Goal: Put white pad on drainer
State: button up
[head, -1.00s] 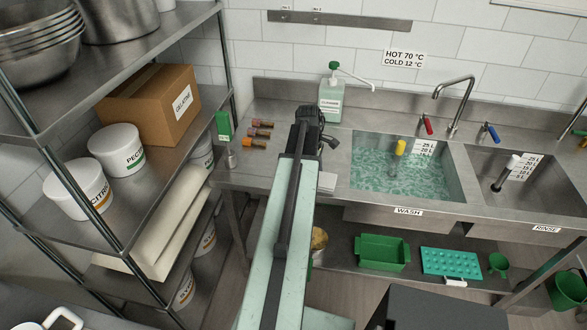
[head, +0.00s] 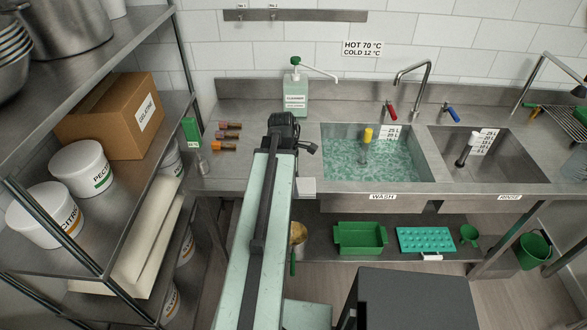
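A small white pad (head: 306,186) lies on the steel counter near its front edge, just left of the wash basin and right of my arm. The drainer (head: 563,122) is a dark wire rack at the far right end of the counter, partly cut off by the picture edge, with green items on or beside it. My arm reaches forward over the counter's front edge.
The wash basin (head: 400,183) holds water and a yellow-topped item; the rinse basin (head: 512,180) is right of it. A shelving unit (head: 185,75) blocks the left. Green trays lie on the under-shelf.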

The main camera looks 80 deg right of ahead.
jog(key=d, duration=0.5)
jog(key=w+d+f+b, duration=0.1)
jog(key=d, duration=0.4)
jog(key=w+d, duration=0.1)
jog(key=d, duration=0.4)
jog(key=shift+w+d+f, duration=0.2)
jog(key=shift+f, duration=0.05)
jog(key=f+b, duration=0.2)
jog(key=b, duration=0.1)
jog(key=f+b, duration=0.1)
jog(key=f, duration=0.1)
jog(key=shift+d, duration=0.25)
jog(key=shift+r, duration=0.2)
jog(key=shift+f, duration=0.1)
jog(key=o, duration=1.2)
notch_tip(320, 180, up, 12)
jog(key=w+p, duration=0.1)
jog(key=p, duration=1.1)
jog(key=shift+w+a, duration=0.15)
jog(key=shift+w, duration=0.25)
